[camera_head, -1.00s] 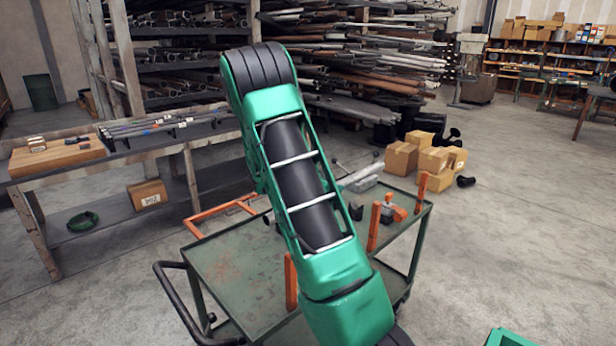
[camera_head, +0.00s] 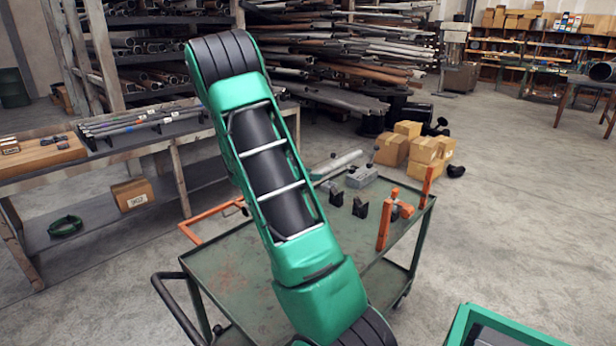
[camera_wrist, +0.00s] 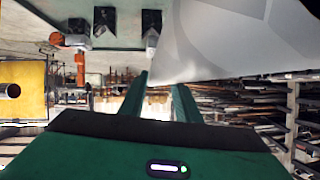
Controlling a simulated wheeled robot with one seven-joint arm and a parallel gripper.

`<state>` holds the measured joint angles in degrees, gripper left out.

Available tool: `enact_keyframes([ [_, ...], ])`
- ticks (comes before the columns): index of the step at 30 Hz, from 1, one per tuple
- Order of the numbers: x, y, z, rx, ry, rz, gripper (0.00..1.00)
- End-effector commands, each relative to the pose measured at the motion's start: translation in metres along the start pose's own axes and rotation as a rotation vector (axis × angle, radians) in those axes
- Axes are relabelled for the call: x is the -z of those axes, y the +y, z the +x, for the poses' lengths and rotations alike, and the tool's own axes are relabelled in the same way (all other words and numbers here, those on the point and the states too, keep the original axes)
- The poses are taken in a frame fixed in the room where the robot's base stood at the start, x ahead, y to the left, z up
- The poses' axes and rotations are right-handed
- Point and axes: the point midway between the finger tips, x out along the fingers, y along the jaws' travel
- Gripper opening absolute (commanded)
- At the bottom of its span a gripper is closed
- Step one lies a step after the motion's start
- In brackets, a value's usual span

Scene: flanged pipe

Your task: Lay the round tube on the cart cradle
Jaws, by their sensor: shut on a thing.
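The grey round tube (camera_head: 338,163) sticks out to the right of my arm in the head view, above the far side of the cart (camera_head: 225,270). In the wrist view the pale tube (camera_wrist: 235,40) fills the upper right, close to the camera. My gripper (camera_wrist: 160,92) shows there as two green fingers and is shut on the tube; the contact itself is partly hidden. My arm hides the gripper in the head view. Black cradle blocks (camera_head: 360,208) stand on the cart top, apart from the tube. They also show in the wrist view (camera_wrist: 105,22).
Orange posts (camera_head: 384,230) and an orange clamp (camera_head: 403,209) stand at the cart's right side. A grey block (camera_head: 362,177) sits near its far edge.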

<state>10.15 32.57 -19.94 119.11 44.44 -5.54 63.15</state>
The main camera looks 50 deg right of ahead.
Motion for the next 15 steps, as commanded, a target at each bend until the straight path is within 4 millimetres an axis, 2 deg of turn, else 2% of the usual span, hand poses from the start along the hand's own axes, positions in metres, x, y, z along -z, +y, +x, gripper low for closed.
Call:
enact_keyframes([
  [7, 0.002, 0.004, 0.006, -0.007, 0.004, 0.004, 0.00],
  [15, -0.013, 0.007, 0.014, -0.009, 0.003, 0.003, 0.00],
])
